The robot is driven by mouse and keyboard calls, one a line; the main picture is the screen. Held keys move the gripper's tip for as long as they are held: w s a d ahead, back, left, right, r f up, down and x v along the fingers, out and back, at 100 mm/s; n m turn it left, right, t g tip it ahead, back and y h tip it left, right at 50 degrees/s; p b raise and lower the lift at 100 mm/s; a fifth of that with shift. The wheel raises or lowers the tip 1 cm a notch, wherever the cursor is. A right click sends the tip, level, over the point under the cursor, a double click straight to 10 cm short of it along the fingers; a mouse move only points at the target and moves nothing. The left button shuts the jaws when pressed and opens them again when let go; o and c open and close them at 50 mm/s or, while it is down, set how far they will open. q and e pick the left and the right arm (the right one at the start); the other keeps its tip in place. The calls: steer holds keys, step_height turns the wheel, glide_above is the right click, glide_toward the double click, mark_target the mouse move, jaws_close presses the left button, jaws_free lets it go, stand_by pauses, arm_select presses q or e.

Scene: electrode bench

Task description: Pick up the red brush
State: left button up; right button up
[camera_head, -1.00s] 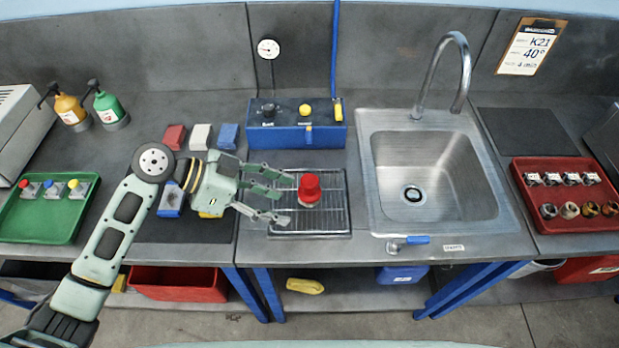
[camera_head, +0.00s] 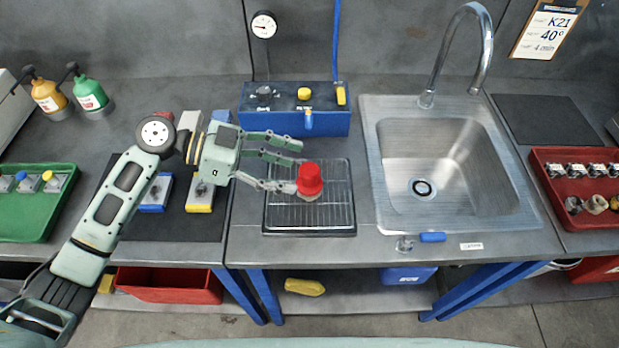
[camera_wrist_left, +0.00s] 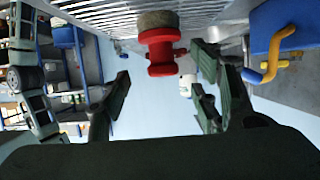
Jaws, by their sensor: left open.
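The red brush (camera_head: 310,179) stands upright on the wire rack (camera_head: 330,215), red handle on top and a pale bristle end below. In the left wrist view the brush (camera_wrist_left: 162,52) shows with its brownish bristle end at the top, near the rack. My left gripper (camera_head: 298,167) is open and comes in from the left, its fingertips just left of the brush. In the head view the nearer finger reaches the brush's left edge; I cannot tell whether it touches. In the wrist view the brush lies between the open fingers (camera_wrist_left: 162,75), toward their tips. My right gripper is not in view.
A blue control box (camera_head: 293,122) stands behind the rack. The sink (camera_head: 445,170) is to its right. A dark mat (camera_head: 125,218) with blue and yellow blocks lies left, partly under my arm. A green tray (camera_head: 40,222) is at far left, a red tray (camera_head: 570,222) at far right.

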mark_target(300, 172)
arm_select(q)
steer(key=p+x, duration=0.2)
steer(key=x, duration=0.1)
steer(key=shift+s+d+f, duration=0.15)
steer(key=shift+d, duration=0.1)
steer(key=shift+d+f, duration=0.2)
steer(key=shift+f, duration=0.05)
steer(key=c, duration=1.4)
steer(key=shift+r, duration=0.1)
jaws_close()
